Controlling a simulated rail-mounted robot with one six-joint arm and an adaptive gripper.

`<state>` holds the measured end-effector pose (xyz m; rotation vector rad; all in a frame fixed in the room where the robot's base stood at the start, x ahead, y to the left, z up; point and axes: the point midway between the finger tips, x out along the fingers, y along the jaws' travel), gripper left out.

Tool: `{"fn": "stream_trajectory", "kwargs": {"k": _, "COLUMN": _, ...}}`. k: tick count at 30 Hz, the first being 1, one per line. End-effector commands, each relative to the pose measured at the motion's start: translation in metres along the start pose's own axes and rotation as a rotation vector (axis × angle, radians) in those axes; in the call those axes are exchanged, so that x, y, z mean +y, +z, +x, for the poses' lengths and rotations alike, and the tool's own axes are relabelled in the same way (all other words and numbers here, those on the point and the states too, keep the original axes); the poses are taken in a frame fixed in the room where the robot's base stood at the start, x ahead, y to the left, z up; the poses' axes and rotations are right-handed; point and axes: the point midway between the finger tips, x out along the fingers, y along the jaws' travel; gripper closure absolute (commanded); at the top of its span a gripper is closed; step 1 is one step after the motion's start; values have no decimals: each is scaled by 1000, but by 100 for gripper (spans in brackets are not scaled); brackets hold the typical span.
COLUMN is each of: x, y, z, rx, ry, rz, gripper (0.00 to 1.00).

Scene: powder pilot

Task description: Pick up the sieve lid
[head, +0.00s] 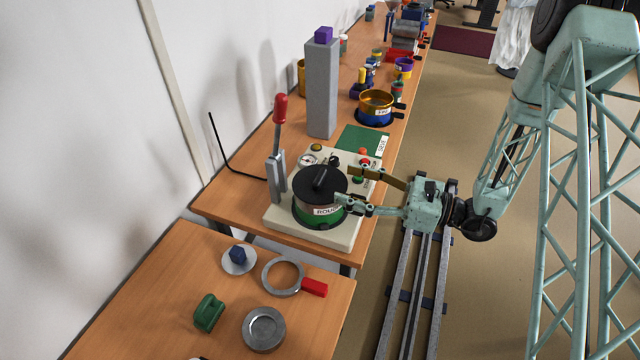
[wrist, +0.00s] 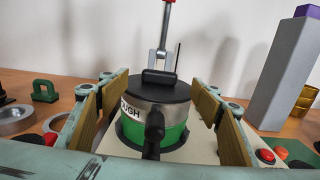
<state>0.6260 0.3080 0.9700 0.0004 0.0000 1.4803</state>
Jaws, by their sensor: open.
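The sieve lid (head: 309,190) is a black disc with a raised black grip bar on top. It sits on a silver sieve labelled ROUGH (head: 325,211) with a green lower band, on a cream machine base. In the wrist view the lid (wrist: 160,91) is in the middle, with its grip bar standing up at the back. My gripper (head: 349,186) is open and empty. Its two fingers reach in from the right. In the wrist view the fingers (wrist: 158,92) stand left and right of the sieve and lid; contact cannot be told.
A red-handled lever (head: 280,125) stands just behind the lid. A tall grey block (head: 322,90) with a purple cube on top stands beyond. A green pad (head: 364,141) lies near it. The near table holds a ring with a red handle (head: 283,277) and a green block (head: 209,312).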

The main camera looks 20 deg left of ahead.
Motion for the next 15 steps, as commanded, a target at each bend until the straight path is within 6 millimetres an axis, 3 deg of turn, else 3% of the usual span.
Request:
{"fn": "stream_trajectory", "kwargs": {"k": 9, "x": 1, "y": 0, "z": 28, "rx": 0, "ry": 2, "rz": 0, "gripper": 42}}
{"fn": "stream_trajectory", "kwargs": {"k": 15, "x": 0, "y": 0, "z": 34, "rx": 0, "ry": 0, "rz": 0, "gripper": 42}}
